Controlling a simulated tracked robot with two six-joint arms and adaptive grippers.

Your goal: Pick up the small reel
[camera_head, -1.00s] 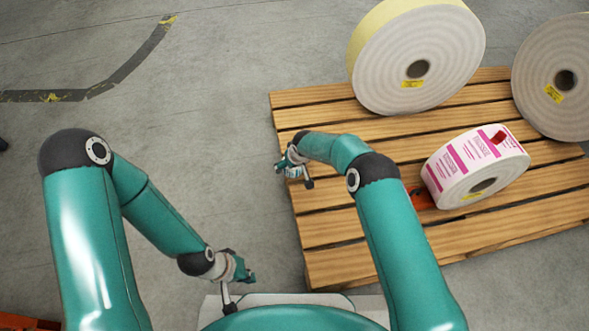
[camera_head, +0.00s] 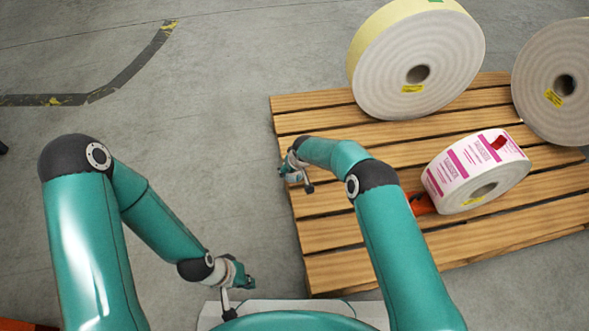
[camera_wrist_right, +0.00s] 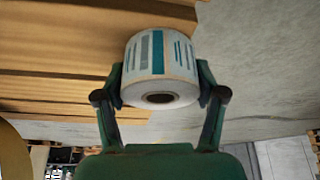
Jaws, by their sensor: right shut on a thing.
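The small reel (camera_wrist_right: 161,62) is white with teal and grey stripes and a dark core hole. In the right wrist view it sits between the two fingers of my right gripper (camera_wrist_right: 161,88), which is shut on its sides. In the head view my right gripper (camera_head: 290,168) is over the left edge of the pallet, and the reel is mostly hidden there. My left gripper (camera_head: 240,278) is low, near my base at bottom centre, apart from the reels. Its fingers are too small to judge.
A wooden pallet (camera_head: 335,233) carries a large yellow-edged reel (camera_head: 440,62), another large reel (camera_head: 545,80) at the right and a pink-printed label reel (camera_head: 478,172). An orange-red object (camera_head: 423,205) lies beside the label reel. The grey floor left of the pallet is clear.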

